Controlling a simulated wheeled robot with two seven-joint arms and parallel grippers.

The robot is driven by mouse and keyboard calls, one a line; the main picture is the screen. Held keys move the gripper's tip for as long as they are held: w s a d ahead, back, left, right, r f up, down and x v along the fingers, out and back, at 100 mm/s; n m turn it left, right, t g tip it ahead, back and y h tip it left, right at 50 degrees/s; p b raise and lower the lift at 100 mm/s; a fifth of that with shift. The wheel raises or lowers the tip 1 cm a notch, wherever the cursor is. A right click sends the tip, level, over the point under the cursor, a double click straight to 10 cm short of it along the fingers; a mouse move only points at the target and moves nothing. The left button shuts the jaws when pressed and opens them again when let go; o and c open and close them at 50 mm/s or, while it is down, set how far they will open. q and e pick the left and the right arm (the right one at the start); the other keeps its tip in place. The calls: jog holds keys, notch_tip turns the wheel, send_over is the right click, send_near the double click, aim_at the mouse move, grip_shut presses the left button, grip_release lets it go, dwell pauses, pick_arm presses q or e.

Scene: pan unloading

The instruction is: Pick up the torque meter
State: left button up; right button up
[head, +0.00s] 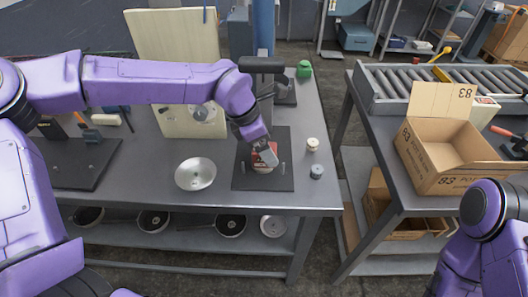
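My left arm reaches across the grey workbench from the left. My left gripper (265,154) points down over the black base plate (243,182) near the bench's right end. A small red and white object (262,168), which may be the torque meter, lies on that plate at the fingertips. The gripper covers part of it. I cannot tell whether the fingers are closed on it. Part of my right arm shows at the lower right, but its gripper is out of view.
A silver pan (195,174) sits left of the plate. Two small cylinders, one pale (313,144) and one grey (317,171), stand to its right. A black-topped stand (264,90) rises behind. An open cardboard box (441,160) stands on the right table, across a floor gap.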

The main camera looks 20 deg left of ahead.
pick_arm(q)
jog(key=shift+x, duration=1.2)
jog(key=shift+s+a, duration=0.1)
jog(key=shift+a, duration=0.05)
jog(key=c, duration=1.5)
jog(key=shift+r, duration=0.1)
